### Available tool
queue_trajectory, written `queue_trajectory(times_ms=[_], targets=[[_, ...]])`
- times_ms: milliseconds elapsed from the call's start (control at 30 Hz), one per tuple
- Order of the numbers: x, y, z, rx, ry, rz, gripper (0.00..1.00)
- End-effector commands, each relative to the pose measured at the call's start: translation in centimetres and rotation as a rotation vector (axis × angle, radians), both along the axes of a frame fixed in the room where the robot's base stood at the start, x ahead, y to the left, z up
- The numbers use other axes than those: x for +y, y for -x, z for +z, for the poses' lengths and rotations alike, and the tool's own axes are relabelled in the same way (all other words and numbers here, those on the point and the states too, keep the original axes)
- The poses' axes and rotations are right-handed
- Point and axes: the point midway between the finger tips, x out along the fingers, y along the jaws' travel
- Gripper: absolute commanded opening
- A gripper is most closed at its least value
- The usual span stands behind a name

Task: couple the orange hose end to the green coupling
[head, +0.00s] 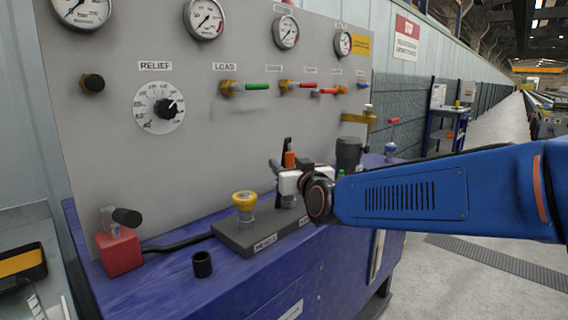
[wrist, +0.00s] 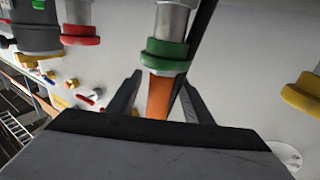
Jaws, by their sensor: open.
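The orange hose end (wrist: 158,97) lies between the two dark fingers of my gripper (wrist: 160,82) in the wrist view. The fingers are spread, with gaps on both sides of it. Its end appears to meet the green-ringed coupling (wrist: 165,57); whether it is locked there I cannot tell. In the head view, the orange part (head: 289,159) shows just above my gripper (head: 281,172). My gripper and wrist hide the green coupling's ring in that view.
A yellow-ringed coupling (head: 244,203) stands on the grey block (head: 253,241); a red-ringed one (wrist: 80,36) shows in the wrist view. A red block (head: 119,251) and black cup (head: 202,264) are at the left. The gauge panel (head: 225,130) rises close behind.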

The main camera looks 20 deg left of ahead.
Motion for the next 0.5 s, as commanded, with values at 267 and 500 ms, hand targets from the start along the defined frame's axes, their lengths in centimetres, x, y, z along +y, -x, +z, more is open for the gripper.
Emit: queue_trajectory(times_ms=[267, 500], targets=[[-3.3, 3.6, 0.1, -0.001, 0.000, 0.001, 0.46], [-6.0, 6.7, 0.1, -0.001, -0.001, 0.001, 0.46]])
